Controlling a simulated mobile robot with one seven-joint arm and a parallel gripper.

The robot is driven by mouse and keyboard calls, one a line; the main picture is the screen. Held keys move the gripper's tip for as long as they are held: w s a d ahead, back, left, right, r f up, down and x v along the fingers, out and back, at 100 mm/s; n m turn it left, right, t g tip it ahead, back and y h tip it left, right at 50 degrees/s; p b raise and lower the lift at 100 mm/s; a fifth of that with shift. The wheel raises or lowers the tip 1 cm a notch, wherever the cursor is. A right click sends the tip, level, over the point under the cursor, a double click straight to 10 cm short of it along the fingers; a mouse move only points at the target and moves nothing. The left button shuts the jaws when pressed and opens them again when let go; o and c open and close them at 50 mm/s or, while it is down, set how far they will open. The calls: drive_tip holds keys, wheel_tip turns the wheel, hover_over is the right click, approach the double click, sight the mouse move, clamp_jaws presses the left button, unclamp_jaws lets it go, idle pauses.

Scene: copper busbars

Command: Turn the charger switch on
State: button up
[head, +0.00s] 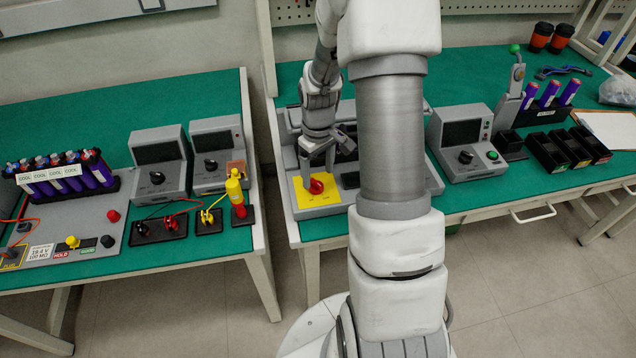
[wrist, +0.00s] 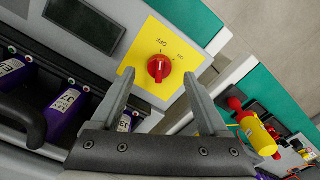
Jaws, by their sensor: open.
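The charger switch is a red rotary knob (wrist: 159,68) on a yellow plate (wrist: 145,62) at the charger's front left corner. The plate carries OFF and ON labels; I cannot tell for sure which one the knob points at. In the head view the knob (head: 316,186) sits just below my gripper (head: 318,164). My gripper (wrist: 156,80) is open and empty, its two fingers spread to either side of the knob in the wrist view. Contact with the knob is not visible. The charger (head: 437,186) is partly hidden behind my arm.
Purple battery cells (wrist: 68,106) sit in the charger beside a dark display (wrist: 85,24). A yellow-and-red device (head: 236,194) stands at the left bench's edge, across a gap. A grey meter box (head: 466,142) and black bins (head: 548,150) stand to the right on the green bench.

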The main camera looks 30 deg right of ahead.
sight(318, 184)
drive_tip(key=shift+f, duration=2)
clamp_jaws()
